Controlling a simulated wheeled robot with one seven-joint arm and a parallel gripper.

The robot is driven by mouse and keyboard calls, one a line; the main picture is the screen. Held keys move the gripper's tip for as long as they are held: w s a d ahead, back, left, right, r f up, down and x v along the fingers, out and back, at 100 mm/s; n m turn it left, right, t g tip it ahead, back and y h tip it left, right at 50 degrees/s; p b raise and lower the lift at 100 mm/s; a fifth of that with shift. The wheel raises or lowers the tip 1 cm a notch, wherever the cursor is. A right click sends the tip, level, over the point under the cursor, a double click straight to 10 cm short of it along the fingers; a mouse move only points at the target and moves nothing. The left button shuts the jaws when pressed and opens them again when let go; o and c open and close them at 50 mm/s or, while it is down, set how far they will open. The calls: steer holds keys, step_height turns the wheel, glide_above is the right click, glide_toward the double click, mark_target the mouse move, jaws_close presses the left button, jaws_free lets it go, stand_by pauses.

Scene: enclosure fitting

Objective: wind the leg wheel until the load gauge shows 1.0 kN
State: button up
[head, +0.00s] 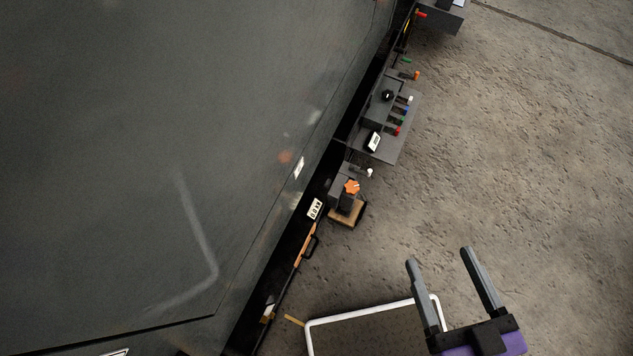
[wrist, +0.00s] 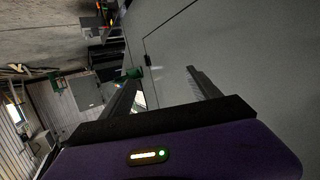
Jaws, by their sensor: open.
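An orange lobed wheel (head: 351,187), which looks like the leg wheel, sits on a dark block at the lower edge of the large grey enclosure in the head view. A wooden pad (head: 345,216) lies under the block. A small white display with dark characters (head: 314,209), perhaps the load gauge, is just left of the wheel; its reading is too small to make out surely. My gripper (head: 440,256) is open and empty, below and right of the wheel and apart from it. The wrist view shows its two spread fingers (wrist: 162,76) with nothing between them; I cannot pick out the wheel there.
The grey enclosure wall (head: 170,150) fills the left. A dark shelf (head: 398,143) with several coloured knobs juts out above the wheel. A white-rimmed platform (head: 360,312) stands at the bottom beside my gripper. The concrete floor (head: 530,150) to the right is clear.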

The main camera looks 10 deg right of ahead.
steer(key=shift+f, duration=0.1)
steer(key=w+d+f+n+g+b, duration=0.15)
steer(key=w+f+b, duration=0.65)
steer(key=w+f, duration=1.15)
steer(key=w+d+f+g+b, duration=0.1)
steer(key=w+f+g+b, duration=0.2)
steer(key=w+f+b, duration=1.1)
steer(key=n+g+p, duration=0.2)
steer(key=g+p, duration=0.2)
steer(key=g, duration=0.6)
glide_above(352, 187)
steer(key=f, duration=1.2)
steer(key=shift+w+f, duration=0.25)
steer(key=shift+f, duration=0.1)
steer(key=shift+s+f+b, duration=0.2)
steer(key=shift+f+b, duration=0.05)
steer(key=shift+b, duration=0.05)
step_height(352, 187, down, 7)
steer(key=b, duration=0.3)
steer(key=shift+f, duration=0.15)
steer(key=shift+c, duration=0.2)
